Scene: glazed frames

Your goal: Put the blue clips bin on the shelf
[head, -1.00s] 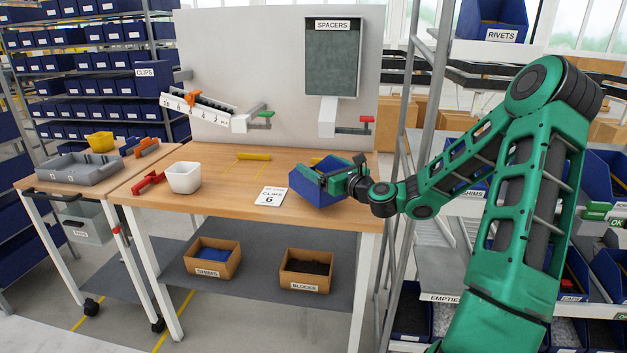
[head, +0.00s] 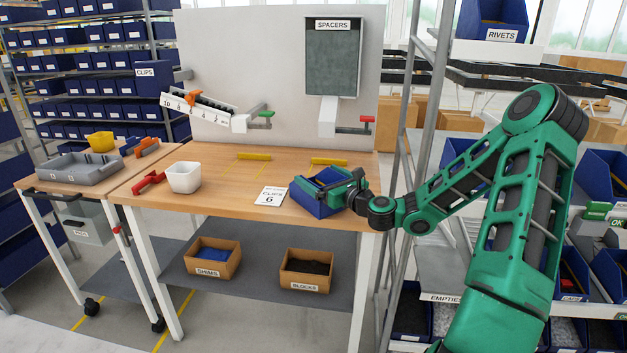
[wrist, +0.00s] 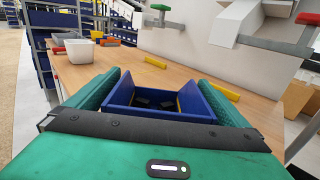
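A blue bin (head: 315,204) is at the right part of the wooden workbench, right of a white card reading CLIPS 6 (head: 270,196). Its label is not visible to me. My gripper (head: 335,182) has its green fingers along two opposite sides of the bin, apparently pressed against them. In the wrist view the bin (wrist: 160,115) sits between the fingers, with a few dark pieces inside. The bin looks nearly level and low at the bench top; I cannot tell whether it touches.
A white cup (head: 183,178), a red tool (head: 148,181) and yellow strips (head: 254,157) lie on the bench (head: 225,175). A SPACERS container (head: 332,65) hangs behind. A grey rack post (head: 425,120) stands close to my arm. A RIVETS bin (head: 493,22) is upper right.

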